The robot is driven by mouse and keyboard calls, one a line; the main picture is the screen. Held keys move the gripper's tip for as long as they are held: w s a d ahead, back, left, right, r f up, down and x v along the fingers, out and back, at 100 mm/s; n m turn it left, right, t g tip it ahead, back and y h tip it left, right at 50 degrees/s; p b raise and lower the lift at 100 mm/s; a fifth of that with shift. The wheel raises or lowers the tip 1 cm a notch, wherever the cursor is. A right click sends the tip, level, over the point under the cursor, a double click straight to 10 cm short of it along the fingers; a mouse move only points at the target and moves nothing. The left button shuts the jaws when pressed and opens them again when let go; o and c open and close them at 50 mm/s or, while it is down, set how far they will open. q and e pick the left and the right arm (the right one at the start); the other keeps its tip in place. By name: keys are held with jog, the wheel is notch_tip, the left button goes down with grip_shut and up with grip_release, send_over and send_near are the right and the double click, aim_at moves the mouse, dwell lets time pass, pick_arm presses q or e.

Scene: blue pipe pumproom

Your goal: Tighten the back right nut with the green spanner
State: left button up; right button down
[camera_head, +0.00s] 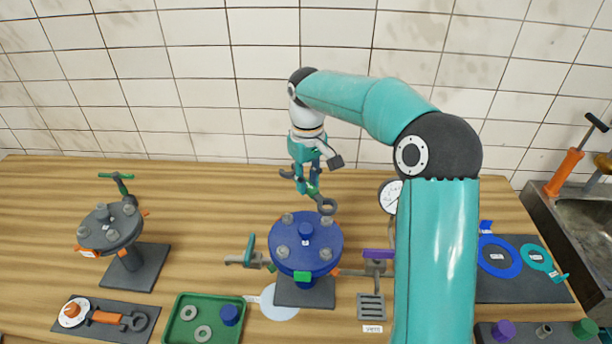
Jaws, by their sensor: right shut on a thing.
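A blue round flange (306,268) on a dark stand has a blue knob in its middle and grey nuts around it. The back right nut (326,221) sits near the flange's far right edge. My right gripper (308,180) points down behind the flange and is shut on the green spanner (314,193). The spanner's grey ring end (327,206) is just behind the back right nut in the picture and appears to be above the flange. Its other end points to the left. My left gripper is not in view.
A grey flange (109,227) stands at the left. A green tray (202,320) with washers and an orange spanner (105,317) lie in front. A gauge (390,196) and a purple-handled valve (378,254) are right of the blue flange. A tiled wall (200,85) stands behind.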

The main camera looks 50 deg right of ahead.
jog(key=shift+f+b, duration=0.7)
jog(key=shift+f, duration=0.45)
jog(key=shift+f, duration=0.15)
jog(key=shift+f+b, duration=0.85)
jog(key=shift+f, duration=0.1)
jog(key=shift+s+d+m+p, duration=0.2)
jog(key=shift+d+m, duration=0.2)
jog(key=shift+m, duration=0.2)
jog(key=shift+s+d+m+p, duration=0.1)
jog(key=shift+d+m+p, duration=0.1)
jog(key=shift+d+m, duration=0.3)
jog(key=s+d+m+b, duration=0.1)
jog(key=s+d+m, duration=0.3)
jog(key=m, duration=0.8)
jog(key=shift+s, duration=0.6)
jog(key=shift+w+r, duration=0.1)
jog(key=shift+w, duration=0.05)
